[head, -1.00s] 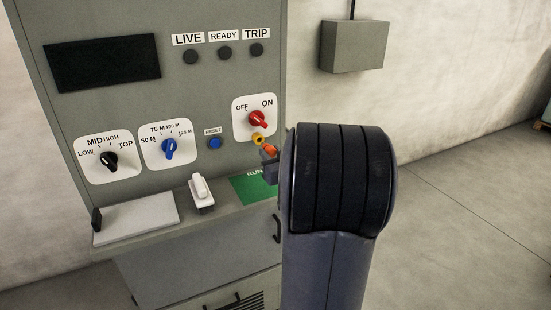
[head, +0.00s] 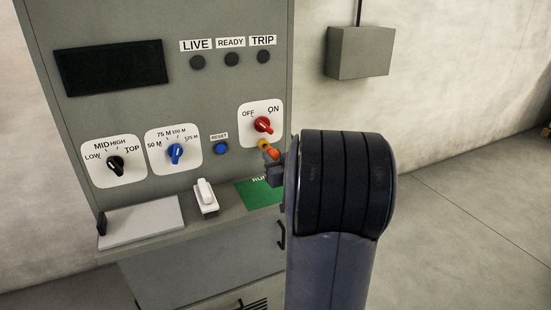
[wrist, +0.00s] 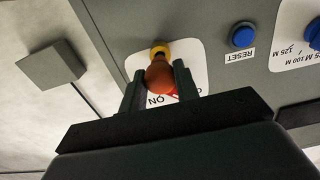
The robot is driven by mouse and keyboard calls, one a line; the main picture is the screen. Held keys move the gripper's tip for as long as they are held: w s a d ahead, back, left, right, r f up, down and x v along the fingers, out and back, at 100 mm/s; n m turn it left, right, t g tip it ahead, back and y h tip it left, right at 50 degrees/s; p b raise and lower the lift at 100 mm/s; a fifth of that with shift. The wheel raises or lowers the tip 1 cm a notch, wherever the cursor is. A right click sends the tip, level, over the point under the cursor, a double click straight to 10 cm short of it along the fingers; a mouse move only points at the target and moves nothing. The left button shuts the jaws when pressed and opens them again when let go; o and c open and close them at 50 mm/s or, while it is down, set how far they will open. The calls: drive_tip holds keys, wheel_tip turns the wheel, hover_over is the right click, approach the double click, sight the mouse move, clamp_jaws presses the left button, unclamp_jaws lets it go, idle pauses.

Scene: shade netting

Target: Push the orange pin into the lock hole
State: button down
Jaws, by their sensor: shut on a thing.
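My gripper (wrist: 160,84) is shut on the orange pin (wrist: 160,75), with one dark finger on each side of it. In the head view the pin (head: 273,154) points up and left at the yellow-ringed lock hole (head: 263,144), just below the red OFF/ON knob (head: 263,125). In the wrist view the yellow ring (wrist: 159,50) shows just beyond the pin's rounded end, and the pin covers part of it. I cannot tell whether the tip touches or enters the hole. My arm hides much of the gripper in the head view.
The grey cabinet panel carries a blue RESET button (head: 221,149), a blue knob (head: 175,153) and a black knob (head: 115,165) to the left. Below, a ledge holds a white switch (head: 206,196) and a green RUN plate (head: 258,194). A grey wall box (head: 359,52) hangs at right.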

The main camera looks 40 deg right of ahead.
drive_tip(key=shift+x, duration=0.85)
idle(0.8)
drive_tip(key=shift+w+d, duration=0.1)
drive_tip(key=shift+w, duration=0.3)
drive_tip(key=c, duration=1)
unclamp_jaws()
drive_tip(key=b+v, duration=0.1)
drive_tip(key=v, duration=0.9)
drive_tip(key=shift+s, duration=0.4)
drive_tip(key=shift+w, duration=0.1)
drive_tip(key=shift+p+x, duration=0.5)
drive_tip(key=shift+x, duration=4.3)
